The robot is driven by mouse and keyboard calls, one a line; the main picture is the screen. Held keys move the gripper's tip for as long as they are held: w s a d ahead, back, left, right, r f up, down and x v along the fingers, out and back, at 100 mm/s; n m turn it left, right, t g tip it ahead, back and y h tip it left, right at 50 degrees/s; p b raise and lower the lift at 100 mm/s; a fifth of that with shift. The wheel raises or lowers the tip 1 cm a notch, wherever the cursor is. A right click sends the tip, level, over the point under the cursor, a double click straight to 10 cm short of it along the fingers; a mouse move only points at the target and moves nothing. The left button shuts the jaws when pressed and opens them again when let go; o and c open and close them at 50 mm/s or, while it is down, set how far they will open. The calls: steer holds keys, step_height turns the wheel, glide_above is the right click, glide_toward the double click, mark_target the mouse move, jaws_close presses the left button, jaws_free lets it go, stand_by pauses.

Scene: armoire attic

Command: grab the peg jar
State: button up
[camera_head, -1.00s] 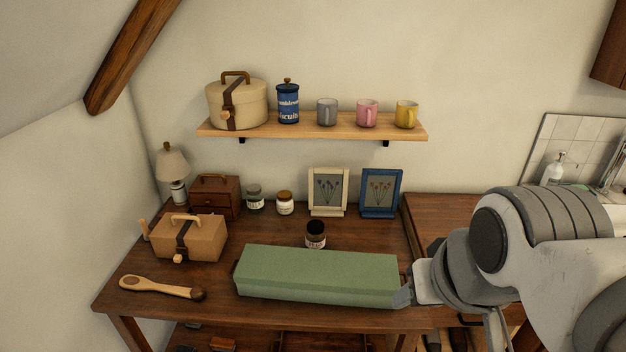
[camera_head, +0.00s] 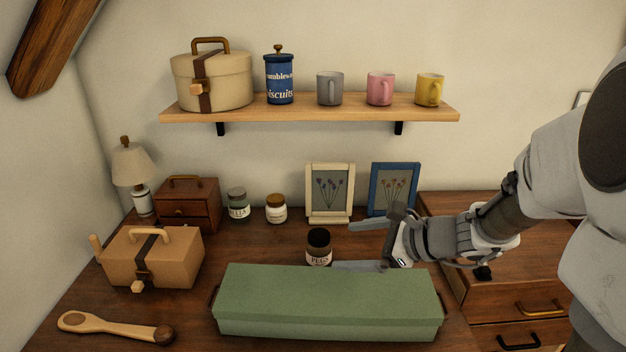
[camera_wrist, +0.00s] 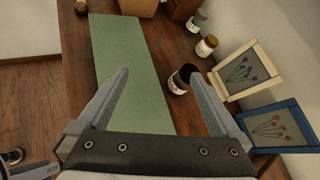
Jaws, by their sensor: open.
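The peg jar (camera_head: 318,248) is a small dark jar with a pale label reading "PEGS". It stands upright on the wooden desk, just behind the long green box (camera_head: 328,302). My gripper (camera_head: 358,246) is open and level, to the right of the jar, its fingers pointing left towards it. In the wrist view the jar (camera_wrist: 181,80) shows ahead of my open gripper (camera_wrist: 160,75), nearer the right finger. The jar is not between the fingertips and nothing is held. Its top looks dark and open.
Two other jars (camera_head: 238,206) (camera_head: 276,208) stand behind left. A cream frame (camera_head: 330,221) and a blue frame (camera_head: 394,212) stand close behind my gripper. A tan case (camera_head: 150,272) is at left. A shelf (camera_head: 310,109) with mugs hangs above.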

mark_target(324, 237)
steer(key=w+d+f+m+t, duration=0.1)
steer(key=w+f+m, duration=0.1)
steer(key=w+d+f+m+t+b, duration=0.1)
steer(key=d+f+m, duration=0.1)
steer(key=w+d+f+m+t+b, duration=0.1)
steer(key=w+f+m, duration=0.1)
steer(key=shift+w+d+f+h, duration=0.3)
steer(key=shift+w+d, duration=0.05)
steer(key=b+x, duration=0.3)
steer(key=x, duration=0.8)
steer(key=shift+w+a, duration=0.15)
steer(key=shift+w, duration=0.15)
steer(key=b+x, duration=0.1)
steer(key=x, duration=0.4)
steer(key=shift+w+a+b, duration=0.25)
steer(key=shift+a+b, duration=0.05)
steer(key=shift+b, duration=0.1)
jaws_close()
steer(key=shift+r, duration=0.1)
